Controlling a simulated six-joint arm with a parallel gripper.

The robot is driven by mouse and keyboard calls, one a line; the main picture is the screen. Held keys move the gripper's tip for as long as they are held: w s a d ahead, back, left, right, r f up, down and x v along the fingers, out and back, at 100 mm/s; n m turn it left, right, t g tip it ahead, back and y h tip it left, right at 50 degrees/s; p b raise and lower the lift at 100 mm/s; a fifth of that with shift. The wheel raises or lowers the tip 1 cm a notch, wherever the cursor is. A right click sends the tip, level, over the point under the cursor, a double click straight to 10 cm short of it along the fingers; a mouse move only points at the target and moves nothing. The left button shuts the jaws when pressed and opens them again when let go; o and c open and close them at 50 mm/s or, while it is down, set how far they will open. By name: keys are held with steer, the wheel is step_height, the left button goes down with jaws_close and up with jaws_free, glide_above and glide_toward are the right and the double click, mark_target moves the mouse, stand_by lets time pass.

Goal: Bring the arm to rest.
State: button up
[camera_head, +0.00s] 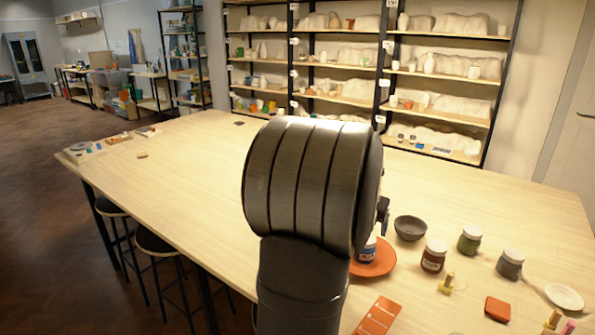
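My arm (312,190) rises from the bottom of the view in front of the table, its thick dark joint covering the middle. My gripper (383,214) is mostly hidden behind it. Only a small dark part shows at the joint's right edge, so I cannot see its fingers or whether it holds anything. Just below that part, a jar with a blue label (368,248) stands on an orange-red plate (384,264), both partly covered by my arm. I cannot tell whether my gripper touches the jar.
On the right stand a dark bowl (410,228), a brown jar (433,257), a green jar (469,240), a grey jar (510,264), an orange tile (497,308), a pale dish (564,297) and an orange tray (378,318). Shelves line the back.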

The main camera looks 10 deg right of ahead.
steer(key=x, duration=1)
steer(key=shift+d+f, duration=0.1)
steer(key=shift+f, duration=0.25)
steer(key=shift+r, duration=2.05)
steer(key=shift+f, duration=0.1)
